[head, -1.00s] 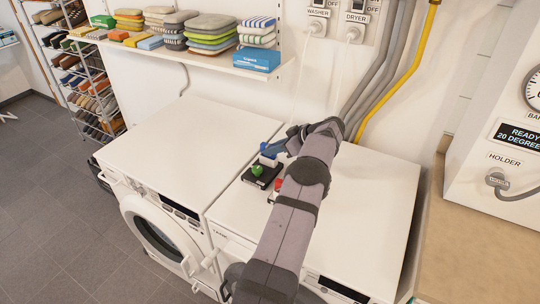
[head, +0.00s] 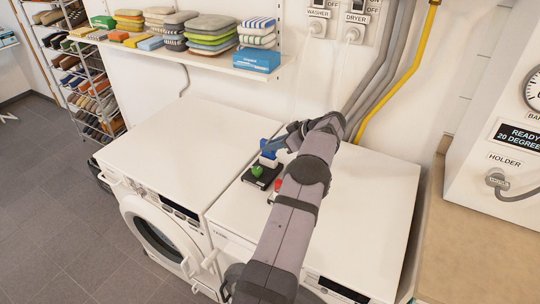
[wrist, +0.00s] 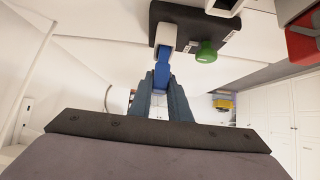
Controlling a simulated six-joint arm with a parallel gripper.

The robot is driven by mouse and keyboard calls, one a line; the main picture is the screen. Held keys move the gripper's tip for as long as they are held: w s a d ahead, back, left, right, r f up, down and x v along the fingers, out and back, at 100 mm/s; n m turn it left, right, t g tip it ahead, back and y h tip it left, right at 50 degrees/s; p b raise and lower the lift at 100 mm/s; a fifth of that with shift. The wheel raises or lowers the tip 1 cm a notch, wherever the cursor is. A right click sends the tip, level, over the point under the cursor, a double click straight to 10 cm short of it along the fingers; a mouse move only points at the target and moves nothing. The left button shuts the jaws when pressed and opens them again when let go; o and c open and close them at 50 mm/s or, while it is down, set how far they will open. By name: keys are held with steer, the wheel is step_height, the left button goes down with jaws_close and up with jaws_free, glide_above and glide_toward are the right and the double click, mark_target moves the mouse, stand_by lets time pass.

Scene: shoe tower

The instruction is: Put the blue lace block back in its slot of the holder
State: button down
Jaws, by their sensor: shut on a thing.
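The dark holder (head: 262,178) lies on the right white machine, left of my arm, and also shows at the top of the wrist view (wrist: 178,14). The blue block (wrist: 162,70) is between my gripper's fingertips (wrist: 161,82), which are shut on it. In the head view the blue block (head: 268,148) is above the holder's far side, with a white piece (head: 268,161) below it. In the wrist view the blue meets this white piece at the holder's edge. I cannot tell how deep it sits. A green piece (head: 257,171) stands on the holder beside it.
A red object (wrist: 304,45) lies close to the holder, partly behind my arm in the head view. The left machine's top (head: 190,140) is clear. A shelf (head: 200,55) with folded cloths and a blue box (head: 257,60) is on the wall behind.

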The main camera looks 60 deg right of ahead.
mark_target(267, 140)
steer(key=shift+r, duration=1.4)
steer(key=shift+s+d+r+p, duration=0.1)
steer(key=shift+s+r+p, duration=0.1)
steer(key=shift+p, duration=0.2)
steer(key=s+d+r+m+h+p, duration=0.2)
steer(key=s+r+p, duration=0.4)
steer(key=s+r, duration=0.35)
steer(key=s+a+f+n+y+p, duration=0.1)
steer(key=s+a+f+n+y, duration=0.1)
steer(key=a+f, duration=0.3)
steer(key=shift+s+a+p, duration=0.3)
steer(key=shift+s+a, duration=0.1)
steer(key=shift+a, duration=0.5)
